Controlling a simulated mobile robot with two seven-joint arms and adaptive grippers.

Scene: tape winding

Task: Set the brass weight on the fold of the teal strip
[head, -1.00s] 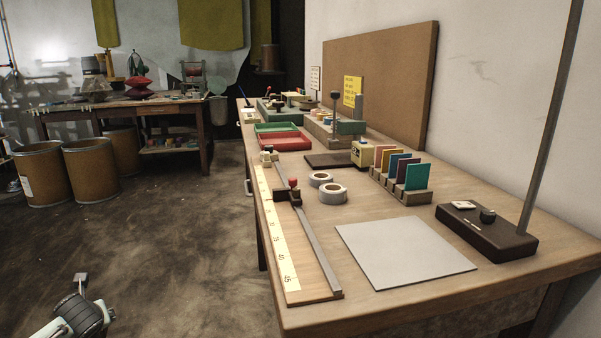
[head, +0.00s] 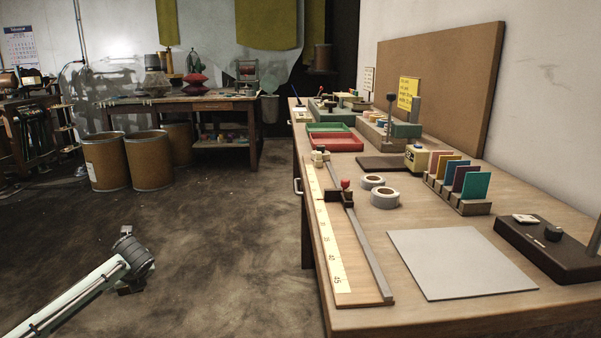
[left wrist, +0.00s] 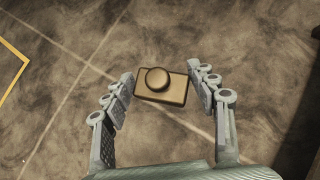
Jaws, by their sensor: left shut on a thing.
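The brass weight (left wrist: 163,85), a small block with a round knob, sits between the fingers of my left gripper (left wrist: 162,84) in the left wrist view, over the bare floor. The gripper is shut on it. In the head view my left gripper (head: 131,286) hangs at the lower left, well left of the workbench, and the weight is hard to make out there. A flat teal piece (head: 475,185) stands upright at the near end of a row of coloured pieces. I cannot tell whether it is the teal strip, and I see no fold. My right gripper is not in view.
The workbench (head: 415,320) holds a ruled cutting board (head: 335,250), a grey sheet (head: 460,264), tape rolls (head: 384,198), red tray (head: 335,142) and a dark base (head: 550,250). Drums (head: 105,165) stand far left. Floor between is clear.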

